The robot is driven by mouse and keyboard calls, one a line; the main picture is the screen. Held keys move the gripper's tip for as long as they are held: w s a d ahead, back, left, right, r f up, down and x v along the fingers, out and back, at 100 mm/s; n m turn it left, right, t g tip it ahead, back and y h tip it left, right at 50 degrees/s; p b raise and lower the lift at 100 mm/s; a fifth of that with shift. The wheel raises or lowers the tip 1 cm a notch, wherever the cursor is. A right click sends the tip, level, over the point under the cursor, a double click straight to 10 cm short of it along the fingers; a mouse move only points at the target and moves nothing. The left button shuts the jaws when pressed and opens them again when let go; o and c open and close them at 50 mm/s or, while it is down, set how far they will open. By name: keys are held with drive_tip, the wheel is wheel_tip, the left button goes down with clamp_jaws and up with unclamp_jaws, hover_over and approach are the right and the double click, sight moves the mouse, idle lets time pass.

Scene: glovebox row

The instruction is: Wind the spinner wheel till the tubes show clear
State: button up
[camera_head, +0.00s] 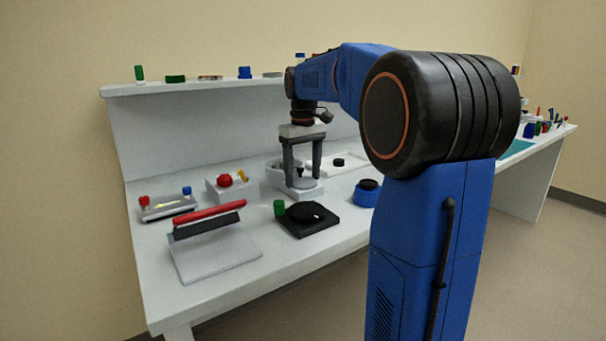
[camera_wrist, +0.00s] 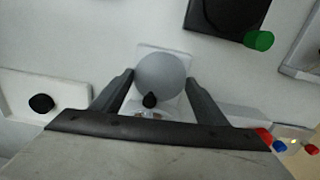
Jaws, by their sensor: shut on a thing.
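My gripper (camera_head: 303,182) points down over a small white stand (camera_head: 305,193) at the back middle of the bench. In the wrist view its two fingertips (camera_wrist: 160,76) sit at opposite sides of a round grey wheel (camera_wrist: 158,70), and it is shut on this wheel. A small black knob (camera_wrist: 150,99) shows at the wheel's near edge. Something clear or shiny lies just below the knob, partly hidden by my gripper's body. I cannot make out the tubes or whether they are clear.
A black device with a green knob (camera_head: 279,208) stands in front of the stand. A red-handled grey plate (camera_head: 218,254) lies at front left. A blue round pot (camera_head: 366,196) is to the right. A white tray with a black knob (camera_head: 339,162) lies behind. A shelf (camera_head: 200,86) runs above.

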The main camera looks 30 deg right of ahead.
drive_tip(key=m, duration=0.5)
drive_tip(key=shift+m, duration=2.5)
drive_tip(key=o, duration=1)
